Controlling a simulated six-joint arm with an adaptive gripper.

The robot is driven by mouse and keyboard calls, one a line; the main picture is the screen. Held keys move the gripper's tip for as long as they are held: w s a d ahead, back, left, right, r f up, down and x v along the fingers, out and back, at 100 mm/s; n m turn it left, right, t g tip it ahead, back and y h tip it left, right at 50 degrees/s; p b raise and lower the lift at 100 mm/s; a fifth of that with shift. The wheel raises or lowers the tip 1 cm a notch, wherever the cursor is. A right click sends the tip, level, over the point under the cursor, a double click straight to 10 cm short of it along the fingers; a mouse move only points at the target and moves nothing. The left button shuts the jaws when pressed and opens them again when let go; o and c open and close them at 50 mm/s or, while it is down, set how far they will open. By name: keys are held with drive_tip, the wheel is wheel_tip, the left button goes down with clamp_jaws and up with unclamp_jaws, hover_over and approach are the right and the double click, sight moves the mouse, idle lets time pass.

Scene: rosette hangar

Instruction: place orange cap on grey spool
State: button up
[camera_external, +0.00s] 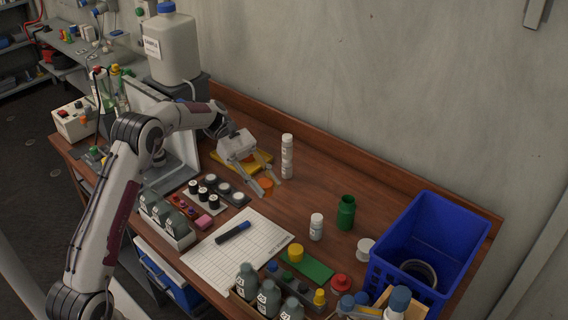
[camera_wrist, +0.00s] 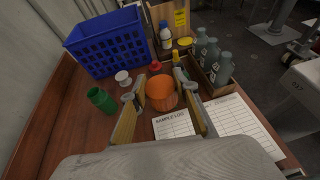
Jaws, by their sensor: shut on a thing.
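The orange cap (camera_wrist: 162,93) is held between the two fingers of my gripper (camera_wrist: 166,100), one finger on each side of it in the wrist view. In the external view my gripper (camera_external: 268,187) points down over the table, with the orange cap (camera_external: 266,184) between its fingertips, above the wood near the yellow tray. A small pale grey-white spool (camera_external: 366,247) stands on the table left of the blue crate. It also shows in the wrist view (camera_wrist: 123,78), apart from the cap and beyond the left finger.
The blue crate (camera_external: 428,230) is at the right end. A green bottle (camera_external: 346,214) and a white bottle (camera_external: 316,227) stand between gripper and spool. A yellow knob (camera_external: 295,253) sits by a green plate, near a red knob (camera_external: 341,282). A tall white bottle (camera_external: 287,157) stands behind my gripper.

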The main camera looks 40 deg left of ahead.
drive_tip(key=w+d+r+n+t, duration=0.1)
drive_tip(key=w+d+n+t, duration=0.15)
drive_tip(key=w+d, duration=0.45)
drive_tip(key=w+d+r+n+t, duration=0.1)
drive_tip(key=w+d+n+t, duration=0.2)
drive_tip(key=d, duration=0.7)
drive_tip(key=n+t+y, duration=0.3)
drive_tip(key=n+t, duration=0.1)
drive_tip(key=t, duration=0.1)
hover_over(367, 245)
wheel_tip(367, 245, down, 7)
drive_tip(key=shift+r, duration=0.2)
drive_tip(key=shift+m+g, duration=0.25)
drive_tip(key=shift+f, duration=3.1)
drive_tip(key=shift+f, duration=0.1)
drive_tip(key=shift+f, duration=1.8)
drive_tip(key=shift+f, duration=0.15)
drive_tip(key=o, duration=0.7)
